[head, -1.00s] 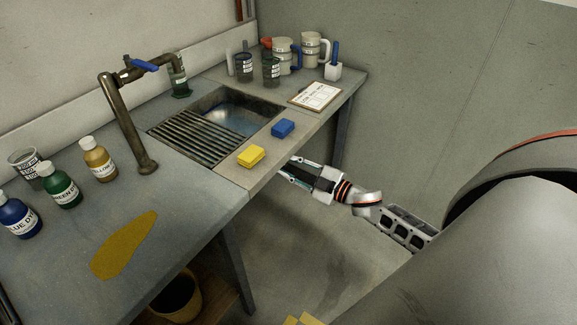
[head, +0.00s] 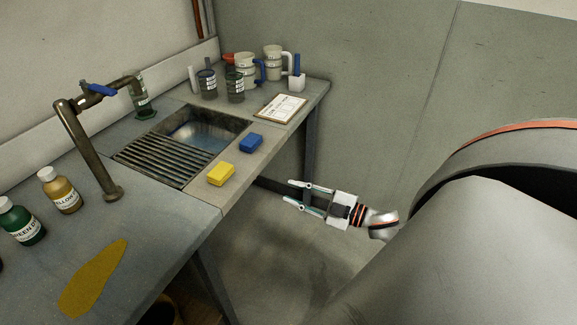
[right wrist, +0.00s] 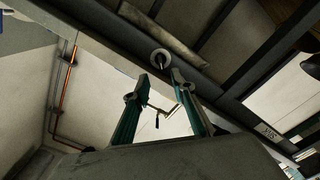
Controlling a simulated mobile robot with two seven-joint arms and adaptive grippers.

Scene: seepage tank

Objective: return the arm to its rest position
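My right gripper (head: 297,195) is beyond the bench's front edge, below the level of the worktop, in the head view. Its two fingers are spread apart with nothing between them. My left gripper is not in view.
The bench (head: 150,222) carries a sink (head: 205,132) with a grate, a tap (head: 88,150), a yellow sponge (head: 221,174), a blue sponge (head: 250,143), a clipboard (head: 280,108), dye bottles and several jugs and cups. Floor right of the bench is clear.

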